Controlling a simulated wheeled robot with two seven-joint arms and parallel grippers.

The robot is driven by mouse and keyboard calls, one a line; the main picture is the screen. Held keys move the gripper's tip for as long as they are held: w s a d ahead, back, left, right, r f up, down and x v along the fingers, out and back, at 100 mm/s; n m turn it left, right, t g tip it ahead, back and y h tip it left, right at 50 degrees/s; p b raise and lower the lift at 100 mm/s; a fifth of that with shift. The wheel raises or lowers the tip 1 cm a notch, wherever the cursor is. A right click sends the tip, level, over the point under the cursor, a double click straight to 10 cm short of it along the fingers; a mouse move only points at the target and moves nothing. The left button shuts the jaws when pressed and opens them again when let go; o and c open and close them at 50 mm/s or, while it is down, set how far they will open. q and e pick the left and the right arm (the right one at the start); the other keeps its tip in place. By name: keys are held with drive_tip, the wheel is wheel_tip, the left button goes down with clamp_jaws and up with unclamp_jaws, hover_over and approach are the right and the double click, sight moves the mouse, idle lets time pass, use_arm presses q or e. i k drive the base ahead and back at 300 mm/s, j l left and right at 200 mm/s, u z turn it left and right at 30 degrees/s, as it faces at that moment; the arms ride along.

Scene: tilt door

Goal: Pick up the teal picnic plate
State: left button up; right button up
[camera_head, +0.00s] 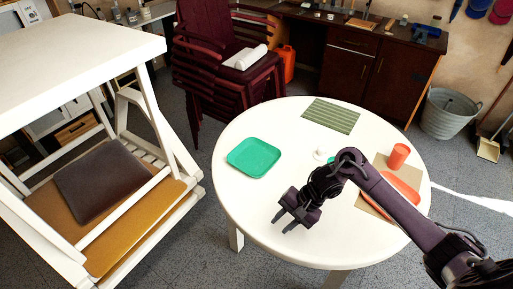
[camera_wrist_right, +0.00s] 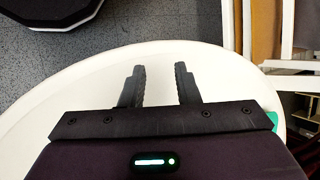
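The teal picnic plate (camera_head: 254,157) is a rounded square lying flat on the left part of the white round table (camera_head: 250,215). In the right wrist view only a small teal edge (camera_wrist_right: 273,119) shows at the right, mostly hidden behind my gripper body. My right gripper (camera_head: 282,222) is above the front part of the table, to the right of and nearer than the plate, and apart from it. Its two fingers (camera_wrist_right: 160,72) are spread with nothing between them, over bare table. My left gripper is in neither view.
A green striped mat (camera_head: 331,115) lies at the table's back. An orange cup (camera_head: 398,156) and an orange plate (camera_head: 404,188) are at the right, partly behind my arm. A small white item (camera_head: 320,153) stands mid-table. A white swing seat frame (camera_head: 150,120) stands left of the table.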

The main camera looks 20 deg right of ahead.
sight(253, 156)
drive_tip(key=i+l, duration=0.7)
drive_tip(key=i, duration=0.25)
